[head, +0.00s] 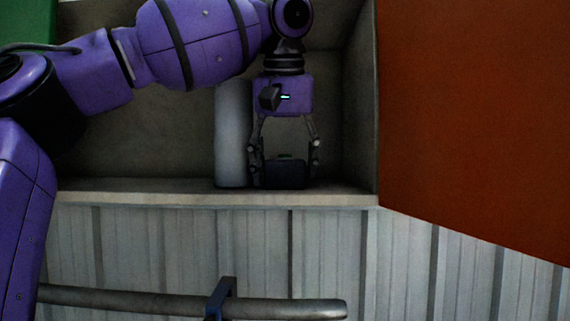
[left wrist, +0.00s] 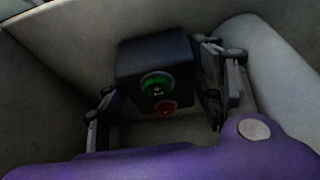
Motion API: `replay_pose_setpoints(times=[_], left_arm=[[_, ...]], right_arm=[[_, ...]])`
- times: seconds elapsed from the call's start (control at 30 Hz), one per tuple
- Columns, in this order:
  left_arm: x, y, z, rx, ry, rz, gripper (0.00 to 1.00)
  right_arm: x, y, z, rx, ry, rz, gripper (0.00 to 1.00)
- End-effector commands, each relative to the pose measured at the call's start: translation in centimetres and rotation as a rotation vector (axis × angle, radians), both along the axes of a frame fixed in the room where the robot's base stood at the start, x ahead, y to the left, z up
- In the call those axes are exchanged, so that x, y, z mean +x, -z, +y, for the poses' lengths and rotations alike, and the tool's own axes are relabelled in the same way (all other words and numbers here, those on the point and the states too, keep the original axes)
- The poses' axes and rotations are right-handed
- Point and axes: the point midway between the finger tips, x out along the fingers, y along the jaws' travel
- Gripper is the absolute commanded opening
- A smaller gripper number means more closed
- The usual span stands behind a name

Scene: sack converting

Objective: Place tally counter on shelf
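The tally counter (head: 285,175) is a small black box with a green button and a red button, seen best in the left wrist view (left wrist: 155,62). It sits low in the grey shelf recess (head: 140,150), close behind the shelf's front lip. My left gripper (head: 284,172) points down with one finger on each side of the counter. Its fingers are spread wide, with narrow gaps seeming to show beside the box; contact is hard to judge in the dark. The counter's underside is hidden. My right gripper is out of view.
A pale upright cylinder (head: 231,135) stands just left of the counter, close to my left finger. The recess's side wall (head: 360,120) is to the right, beside an orange-red panel (head: 470,110). A grey rail (head: 285,308) with a blue bracket (head: 220,298) runs below.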

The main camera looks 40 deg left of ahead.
Motion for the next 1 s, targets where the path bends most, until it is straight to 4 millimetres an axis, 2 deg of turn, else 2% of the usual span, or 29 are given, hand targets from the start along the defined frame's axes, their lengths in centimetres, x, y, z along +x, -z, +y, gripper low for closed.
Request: replay_pose_setpoints(times=[0.17,0.33,0.7,0.83,1.0], left_arm=[[0.0,-0.2,0.0,0.000,0.000,0.000,0.62],[-0.3,-1.4,-0.6,0.000,0.003,0.002,0.62],[-6.9,-1.5,-5.9,0.001,0.004,-0.002,0.62],[-8.4,-1.5,-7.2,0.002,0.004,0.000,0.62],[-9.4,-1.4,-8.0,0.001,0.002,0.000,0.62]], right_arm=[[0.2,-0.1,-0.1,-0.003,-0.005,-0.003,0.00],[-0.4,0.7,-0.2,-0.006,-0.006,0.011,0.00],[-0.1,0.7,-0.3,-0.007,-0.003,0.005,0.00],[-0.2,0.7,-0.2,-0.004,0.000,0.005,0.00],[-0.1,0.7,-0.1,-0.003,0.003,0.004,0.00]])
